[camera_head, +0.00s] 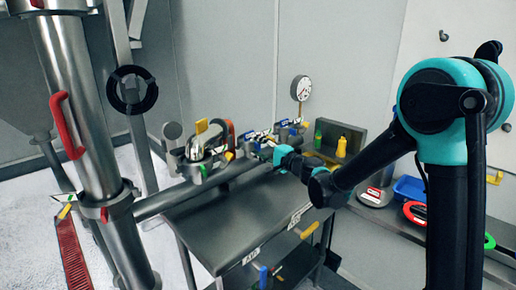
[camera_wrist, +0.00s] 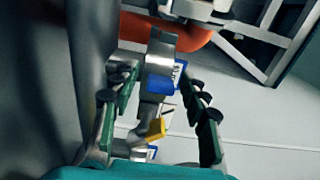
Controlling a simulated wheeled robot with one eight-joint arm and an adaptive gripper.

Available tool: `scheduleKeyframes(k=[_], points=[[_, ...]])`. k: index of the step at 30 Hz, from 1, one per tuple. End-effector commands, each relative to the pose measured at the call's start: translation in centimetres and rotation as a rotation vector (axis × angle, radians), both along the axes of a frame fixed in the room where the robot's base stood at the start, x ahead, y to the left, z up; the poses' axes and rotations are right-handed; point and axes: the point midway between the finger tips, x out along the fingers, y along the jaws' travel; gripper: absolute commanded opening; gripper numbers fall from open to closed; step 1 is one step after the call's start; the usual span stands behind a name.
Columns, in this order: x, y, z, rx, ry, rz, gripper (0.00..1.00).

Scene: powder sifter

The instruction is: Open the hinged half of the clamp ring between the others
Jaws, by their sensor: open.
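Several clamp rings sit in a row above the steel bench in the head view. The one between the others (camera_head: 252,138) is small, with a blue tag, and partly behind my gripper (camera_head: 266,153). In the wrist view my gripper (camera_wrist: 161,82) is open, with one finger on each side of a metal clamp part (camera_wrist: 160,48).
A nearer clamp assembly (camera_head: 204,165) with yellow and red parts stands to the left. A pressure gauge (camera_head: 301,88) rises behind. A large steel pipe (camera_head: 78,95) stands at left. The bench top (camera_head: 225,222) is mostly bare in front.

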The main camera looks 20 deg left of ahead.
Motion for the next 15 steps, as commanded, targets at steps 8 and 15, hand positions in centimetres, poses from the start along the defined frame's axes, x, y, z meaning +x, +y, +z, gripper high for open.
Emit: scheduleKeyframes(k=[8, 15], points=[[-0.01, -0.02, 0.02, 0.000, 0.001, 0.000, 0.15], [0.05, 0.01, 0.11, 0.003, 0.002, -0.001, 0.00]])
